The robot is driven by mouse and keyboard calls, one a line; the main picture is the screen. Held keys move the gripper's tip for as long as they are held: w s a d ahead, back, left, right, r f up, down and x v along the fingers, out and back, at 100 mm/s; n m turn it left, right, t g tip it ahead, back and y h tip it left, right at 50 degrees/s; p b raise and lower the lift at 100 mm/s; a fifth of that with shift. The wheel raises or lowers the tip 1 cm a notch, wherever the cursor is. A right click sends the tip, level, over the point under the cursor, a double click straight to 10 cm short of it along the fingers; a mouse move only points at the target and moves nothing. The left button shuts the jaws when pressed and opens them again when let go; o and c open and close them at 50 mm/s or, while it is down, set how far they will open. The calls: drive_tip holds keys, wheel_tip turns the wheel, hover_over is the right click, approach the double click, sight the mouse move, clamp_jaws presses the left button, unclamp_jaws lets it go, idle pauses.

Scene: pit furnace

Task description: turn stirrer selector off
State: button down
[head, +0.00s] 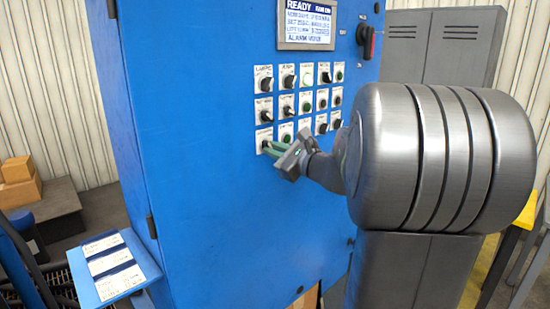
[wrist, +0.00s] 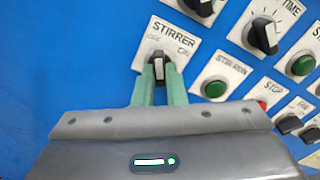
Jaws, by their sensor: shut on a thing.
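The stirrer selector (wrist: 159,65) is a black knob with a white pointer on a white plate marked STIRRER, with smaller position marks to either side. In the head view its plate (head: 263,134) is at the lower left of the control rows on the blue cabinet. My gripper (wrist: 158,72) has its two green fingers shut on the knob, one on each side. The pointer looks close to upright on the plate, between the two marks. In the head view my gripper (head: 268,149) reaches the knob from the lower right and partly hides it.
The blue cabinet (head: 200,190) carries rows of close-set knobs and buttons, with a green button (wrist: 215,88) just right of the stirrer plate. A display (head: 307,23) and a red-and-black switch (head: 368,42) sit above. A label shelf (head: 112,268) juts out lower left.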

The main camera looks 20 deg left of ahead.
drive_tip(key=c, duration=1.5)
unclamp_jaws()
drive_tip(key=shift+d, duration=0.15)
drive_tip(key=b+v, duration=0.2)
drive_tip(key=v, duration=1.1)
drive_tip(key=shift+s+d, duration=0.15)
drive_tip(key=shift+d, duration=0.1)
drive_tip(key=p+x, duration=0.2)
drive_tip(key=x, duration=1.2)
drive_tip(key=shift+d, duration=0.1)
